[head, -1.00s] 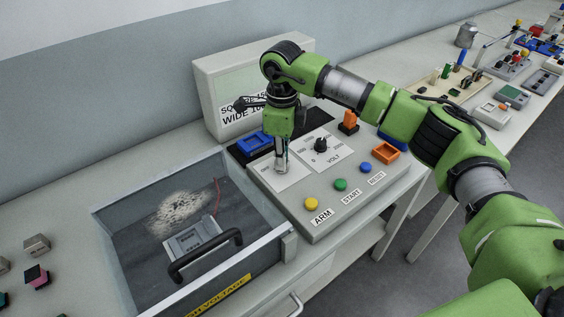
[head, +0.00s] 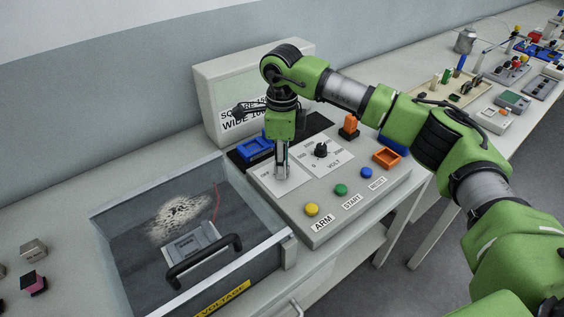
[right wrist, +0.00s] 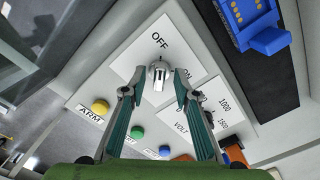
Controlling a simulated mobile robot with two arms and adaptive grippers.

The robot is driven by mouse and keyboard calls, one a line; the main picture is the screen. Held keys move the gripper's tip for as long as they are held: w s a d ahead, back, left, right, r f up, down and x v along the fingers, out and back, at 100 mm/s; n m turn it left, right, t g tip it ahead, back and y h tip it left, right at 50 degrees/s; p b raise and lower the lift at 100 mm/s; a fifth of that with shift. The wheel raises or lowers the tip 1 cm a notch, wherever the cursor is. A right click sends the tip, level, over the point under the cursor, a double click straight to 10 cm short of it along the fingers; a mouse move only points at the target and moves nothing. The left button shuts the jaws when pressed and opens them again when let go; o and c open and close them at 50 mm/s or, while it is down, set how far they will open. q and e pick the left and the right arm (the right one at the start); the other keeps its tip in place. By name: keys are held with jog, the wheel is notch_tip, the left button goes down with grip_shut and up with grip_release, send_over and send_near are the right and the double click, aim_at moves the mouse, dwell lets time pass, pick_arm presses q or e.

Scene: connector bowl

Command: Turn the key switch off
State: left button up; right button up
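The key switch (right wrist: 158,76) is a silver key in a round collar on a white plate (right wrist: 150,52), with an OFF label (right wrist: 160,40) at its upper left and a partly hidden ON label at its right. My right gripper (right wrist: 159,84) is open, with one fingertip on either side of the key and small gaps visible. In the head view my right gripper (head: 282,172) points down at the plate (head: 272,186) on the grey console, and its fingers hide the key. I cannot tell exactly which way the key is turned. My left gripper is not in view.
Beside the plate is a VOLT dial (head: 320,150). Yellow (head: 311,210), green (head: 341,190) and blue (head: 366,173) buttons line the console front. A glass-walled box with a black handle (head: 205,262) stands left.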

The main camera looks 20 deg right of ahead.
notch_tip(320, 180, up, 12)
dwell(0.7)
